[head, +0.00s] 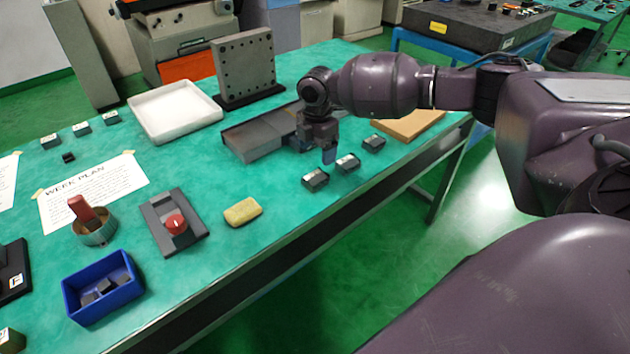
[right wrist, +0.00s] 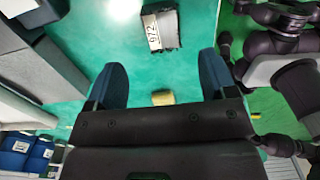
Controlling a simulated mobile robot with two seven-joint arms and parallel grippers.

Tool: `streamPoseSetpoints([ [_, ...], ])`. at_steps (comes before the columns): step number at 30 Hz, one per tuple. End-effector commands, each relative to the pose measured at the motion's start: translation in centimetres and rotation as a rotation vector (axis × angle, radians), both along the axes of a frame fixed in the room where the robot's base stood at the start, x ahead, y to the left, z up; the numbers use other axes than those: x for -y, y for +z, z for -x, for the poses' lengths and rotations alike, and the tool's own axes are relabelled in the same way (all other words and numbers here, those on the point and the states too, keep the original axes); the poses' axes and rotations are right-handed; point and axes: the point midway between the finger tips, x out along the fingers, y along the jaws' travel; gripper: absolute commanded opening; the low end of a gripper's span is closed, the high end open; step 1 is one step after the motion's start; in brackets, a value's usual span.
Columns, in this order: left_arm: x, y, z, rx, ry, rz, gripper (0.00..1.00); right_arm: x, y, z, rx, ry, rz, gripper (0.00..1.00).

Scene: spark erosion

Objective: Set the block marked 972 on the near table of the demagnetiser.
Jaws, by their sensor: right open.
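The block marked 972 (right wrist: 160,28) shows in the right wrist view, dark with a white label, on the green table top ahead of my fingers. In the head view it appears to be the nearest (head: 315,179) of a row of small dark blocks; the labels are unreadable there. My right gripper (head: 328,156) is open and empty, fingers down, just above and behind the row; both fingers show in the right wrist view (right wrist: 160,72). A low grey unit (head: 254,141), apparently the demagnetiser, lies left of the gripper, partly hidden by it. My left gripper is out of view.
Two similar blocks (head: 347,163) (head: 374,142) sit close by in the row. A yellow sponge (head: 243,211), a grey device with a red knob (head: 160,205) and a blue bin (head: 66,294) stand nearer. A drilled angle plate (head: 244,66) and white tray (head: 160,112) stand behind.

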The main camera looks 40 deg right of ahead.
Motion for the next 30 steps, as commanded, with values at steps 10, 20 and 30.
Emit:
streamPoseSetpoints([
  [10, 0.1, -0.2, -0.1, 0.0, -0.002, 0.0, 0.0, -0.1, -3.7, 0.0, 0.001, 0.0, 0.0, 0.78],
  [20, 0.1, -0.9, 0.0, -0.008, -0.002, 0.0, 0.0, -0.7, -7.6, 0.2, -0.002, -0.002, 0.0, 0.78],
  [30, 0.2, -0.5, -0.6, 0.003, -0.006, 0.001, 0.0, -0.6, -8.6, 0.2, 0.002, -0.002, 0.001, 0.78],
])
